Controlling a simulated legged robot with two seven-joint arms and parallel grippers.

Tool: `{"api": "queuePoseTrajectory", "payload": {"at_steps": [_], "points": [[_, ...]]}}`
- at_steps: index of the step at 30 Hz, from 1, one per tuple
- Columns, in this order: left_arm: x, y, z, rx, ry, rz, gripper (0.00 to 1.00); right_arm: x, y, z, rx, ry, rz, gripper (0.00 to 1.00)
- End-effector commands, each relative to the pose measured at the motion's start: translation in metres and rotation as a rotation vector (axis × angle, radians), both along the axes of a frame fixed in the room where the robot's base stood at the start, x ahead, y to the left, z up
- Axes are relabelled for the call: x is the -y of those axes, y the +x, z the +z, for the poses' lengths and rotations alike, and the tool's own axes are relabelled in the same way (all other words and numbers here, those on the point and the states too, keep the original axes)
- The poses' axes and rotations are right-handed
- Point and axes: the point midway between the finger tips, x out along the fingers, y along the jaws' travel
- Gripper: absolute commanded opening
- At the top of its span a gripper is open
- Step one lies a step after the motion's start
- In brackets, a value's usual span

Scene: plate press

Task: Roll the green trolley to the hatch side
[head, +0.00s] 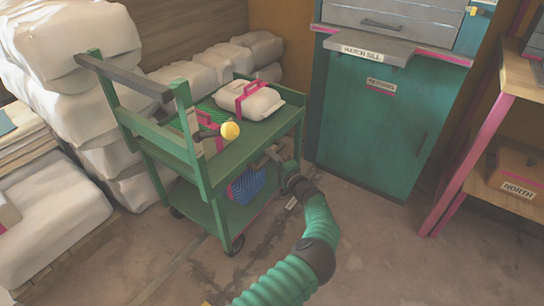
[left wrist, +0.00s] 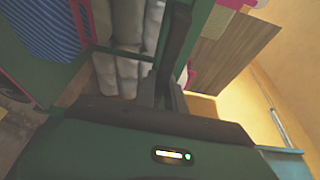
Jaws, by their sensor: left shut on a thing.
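The green trolley (head: 215,186) stands left of centre in the head view, upright on dark castors. It has two shelves and a dark push bar (head: 122,76) at its left end. My left gripper (head: 275,158) is at the trolley's near right side, shut on a dark bar there. The bar (left wrist: 177,40) runs up between my fingers in the left wrist view; its joint to the trolley is hidden. The teal hatch cabinet (head: 375,130), with a sill marked HATCH SILL (head: 365,47), stands to the right. My right gripper is not in view.
A white sack with pink straps (head: 250,100) lies on the trolley's top; a blue ribbed item (head: 247,185) is below. White sacks (head: 70,45) stack close at left and behind. Floor before the cabinet is clear. A pink-legged shelf (head: 470,150) stands at right.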

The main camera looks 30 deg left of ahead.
Motion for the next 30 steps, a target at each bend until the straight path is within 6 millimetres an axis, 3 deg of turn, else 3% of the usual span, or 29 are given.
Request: {"api": "queuePoseTrajectory", "payload": {"at_steps": [11,12,17,30], "points": [[-0.0003,0.0032,-0.0006,-0.001,-0.003,-0.009,0.00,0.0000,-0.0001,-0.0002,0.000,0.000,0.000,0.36],[-0.0002,0.0034,-0.0004,-0.001,-0.003,-0.009,0.16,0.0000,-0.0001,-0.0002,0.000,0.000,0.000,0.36],[0.0000,0.0027,0.0002,0.000,-0.001,-0.007,0.36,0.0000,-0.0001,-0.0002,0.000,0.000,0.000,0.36],[0.0028,0.0016,0.0003,0.001,0.000,-0.004,0.36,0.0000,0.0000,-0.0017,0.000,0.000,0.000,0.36]]}}
